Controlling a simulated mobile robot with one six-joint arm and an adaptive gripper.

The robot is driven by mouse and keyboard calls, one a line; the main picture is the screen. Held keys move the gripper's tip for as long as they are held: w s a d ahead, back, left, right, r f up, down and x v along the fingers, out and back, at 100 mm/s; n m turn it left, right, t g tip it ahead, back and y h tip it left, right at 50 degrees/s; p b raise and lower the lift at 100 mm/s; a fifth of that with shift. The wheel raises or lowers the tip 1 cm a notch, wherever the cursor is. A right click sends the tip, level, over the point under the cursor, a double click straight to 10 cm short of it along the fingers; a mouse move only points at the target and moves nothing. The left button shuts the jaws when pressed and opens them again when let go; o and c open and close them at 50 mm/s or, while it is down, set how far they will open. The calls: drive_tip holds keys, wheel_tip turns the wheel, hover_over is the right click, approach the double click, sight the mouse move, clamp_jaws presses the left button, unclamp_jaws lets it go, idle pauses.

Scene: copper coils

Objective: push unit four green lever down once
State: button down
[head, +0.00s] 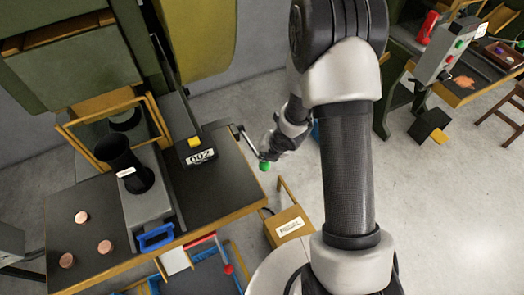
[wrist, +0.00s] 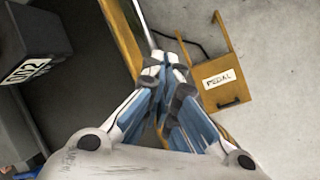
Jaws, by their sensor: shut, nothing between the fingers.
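In the wrist view the closed fingertips (wrist: 164,62) lie over the lower end of the rod (wrist: 145,22), and the green knob is hidden there.
The dark bench (head: 225,185) with a wooden edge holds a grey press with a yellow guard frame (head: 75,130), a black cylinder and copper discs. A yellow pedal box (head: 288,225) stands on the floor below my gripper. Another bench (head: 460,95) is at the far right.

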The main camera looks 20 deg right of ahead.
drive_tip(key=shift+w+a+r+p, duration=0.1)
drive_tip(key=shift+w+r+p, duration=0.25)
drive_tip(key=shift+r+p, duration=0.6)
drive_tip(key=shift+w+r+p, duration=0.3)
drive_tip(key=shift+r+p, duration=0.55)
drive_tip(key=shift+p, duration=0.2)
drive_tip(key=shift+w+a+r+p, duration=0.1)
drive_tip(key=shift+w+r+p, duration=0.25)
drive_tip(key=shift+r+p, duration=0.6)
drive_tip(key=r+p, duration=0.1)
drive_tip(key=w+r+p, duration=0.1)
drive_tip(key=r+p, duration=0.2)
drive_tip(key=p, duration=0.1)
drive_tip(key=shift+w+a+r, duration=0.15)
drive_tip(key=shift+w+r, duration=0.15)
drive_tip(key=shift+w, duration=0.05)
